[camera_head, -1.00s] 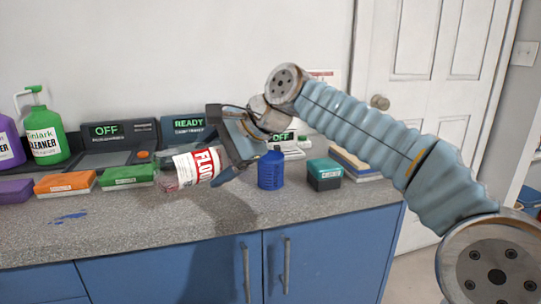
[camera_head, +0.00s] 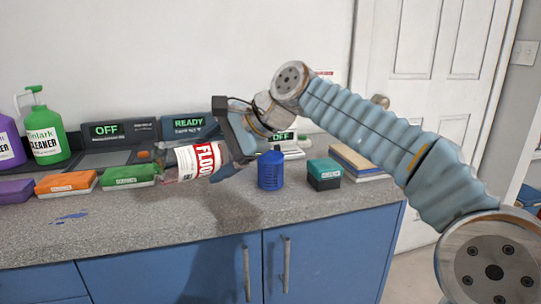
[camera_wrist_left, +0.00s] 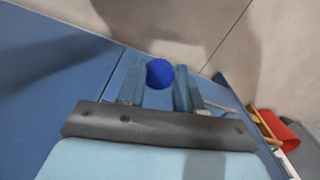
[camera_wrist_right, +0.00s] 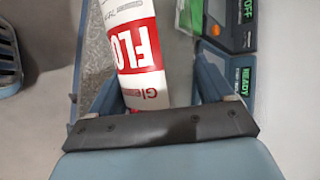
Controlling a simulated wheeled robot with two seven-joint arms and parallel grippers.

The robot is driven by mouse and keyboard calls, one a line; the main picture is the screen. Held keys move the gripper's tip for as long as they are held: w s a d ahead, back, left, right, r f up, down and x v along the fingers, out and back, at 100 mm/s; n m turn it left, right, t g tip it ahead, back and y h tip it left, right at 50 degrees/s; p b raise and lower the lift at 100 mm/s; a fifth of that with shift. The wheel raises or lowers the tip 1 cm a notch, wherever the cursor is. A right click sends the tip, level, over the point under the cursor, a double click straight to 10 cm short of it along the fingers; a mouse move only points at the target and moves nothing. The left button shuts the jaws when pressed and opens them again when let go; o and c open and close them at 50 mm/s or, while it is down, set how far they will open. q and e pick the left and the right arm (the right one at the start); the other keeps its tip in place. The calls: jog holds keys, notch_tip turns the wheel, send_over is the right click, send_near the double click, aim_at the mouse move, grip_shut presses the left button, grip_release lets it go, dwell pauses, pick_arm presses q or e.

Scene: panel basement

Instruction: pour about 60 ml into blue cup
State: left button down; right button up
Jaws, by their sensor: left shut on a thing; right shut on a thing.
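A blue cup-shaped container (camera_head: 270,171) stands upright on the grey counter, just right of my right gripper. My right gripper (camera_head: 224,160) is shut on a clear bottle with a white and red "FLO..." label (camera_head: 190,162). The bottle lies nearly level above the counter, its clear end to the left; whether it is uncapped I cannot tell. The label also shows between the fingers in the right wrist view (camera_wrist_right: 137,45). My left gripper (camera_wrist_left: 158,85) is outside the head view. In the left wrist view it is shut on a round blue thing (camera_wrist_left: 159,73), in front of the blue cabinet.
Orange (camera_head: 66,183) and green (camera_head: 129,175) boxes sit left of the bottle, with a green cleaner jug (camera_head: 46,135) behind. Devices reading OFF (camera_head: 107,130) and READY (camera_head: 188,123) line the wall. A teal box (camera_head: 323,174) stands right. The front counter is mostly clear.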

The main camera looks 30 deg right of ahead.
pick_arm(q)
jog(key=shift+r, duration=0.15)
pick_arm(e)
jog(key=shift+r+y, duration=0.3)
jog(key=shift+a+r, duration=0.1)
jog(key=shift+a, duration=0.25)
dwell(0.5)
pick_arm(q)
jog(key=shift+r+p, duration=0.2)
jog(key=shift+p, duration=0.1)
pick_arm(e)
jog(key=shift+d+r+m+y, duration=0.1)
jog(key=shift+r+m+y, duration=0.15)
jog(key=shift+m+y, duration=0.05)
dwell(1.1)
